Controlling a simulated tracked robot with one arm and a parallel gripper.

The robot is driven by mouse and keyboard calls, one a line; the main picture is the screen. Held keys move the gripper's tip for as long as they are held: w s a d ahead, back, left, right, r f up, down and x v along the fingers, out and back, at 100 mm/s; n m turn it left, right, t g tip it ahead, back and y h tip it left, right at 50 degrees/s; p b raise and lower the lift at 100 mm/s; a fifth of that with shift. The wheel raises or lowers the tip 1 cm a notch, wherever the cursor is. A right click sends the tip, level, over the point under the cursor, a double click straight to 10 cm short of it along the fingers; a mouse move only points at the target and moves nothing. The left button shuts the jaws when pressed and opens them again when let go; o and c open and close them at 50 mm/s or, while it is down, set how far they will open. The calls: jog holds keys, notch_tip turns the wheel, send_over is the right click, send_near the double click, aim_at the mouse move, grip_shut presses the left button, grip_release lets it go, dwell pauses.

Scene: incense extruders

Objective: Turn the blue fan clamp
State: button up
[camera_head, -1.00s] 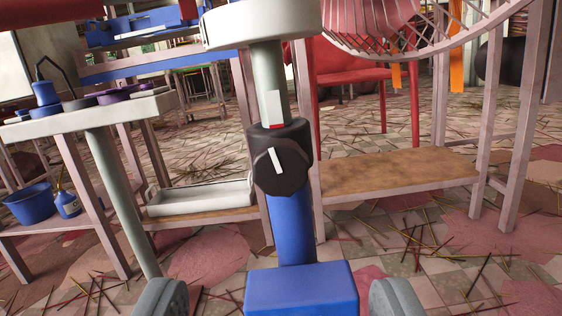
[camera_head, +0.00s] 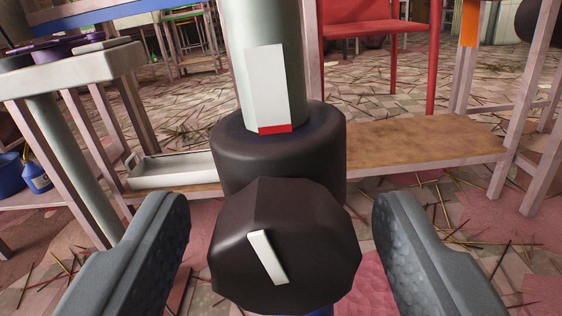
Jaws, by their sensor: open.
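The clamp is a dark, faceted knob (camera_head: 312,245) with a white bar mark tilted slightly, its top leaning left. It sits on the front of a dark collar (camera_head: 230,160) around a pale grey post (camera_head: 238,60). A white label with a red lower edge (camera_head: 268,90) is on the post above the collar. Only a sliver of blue (camera_head: 322,311) shows below the knob. My gripper (camera_head: 281,225) is open, with one grey finger on each side of the knob. Gaps show on both sides, so neither finger appears to touch it.
A white-topped table (camera_head: 85,72) stands at left, with a white tray (camera_head: 170,170) on a low shelf behind. A brown wooden shelf (camera_head: 430,142) is at right, and a red chair (camera_head: 375,25) is beyond. Thin sticks litter the tiled floor.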

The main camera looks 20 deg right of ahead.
jog(key=shift+w+d, duration=0.2)
jog(key=shift+w, duration=0.25)
jog(key=c, duration=1)
jog(key=shift+p, duration=0.4)
jog(key=shift+s+m+p, duration=0.1)
jog(key=shift+m+p, duration=0.25)
jog(key=shift+m, duration=0.05)
jog(key=shift+f+m+p, duration=0.1)
jog(key=shift+m+p, duration=0.3)
jog(key=o, duration=1)
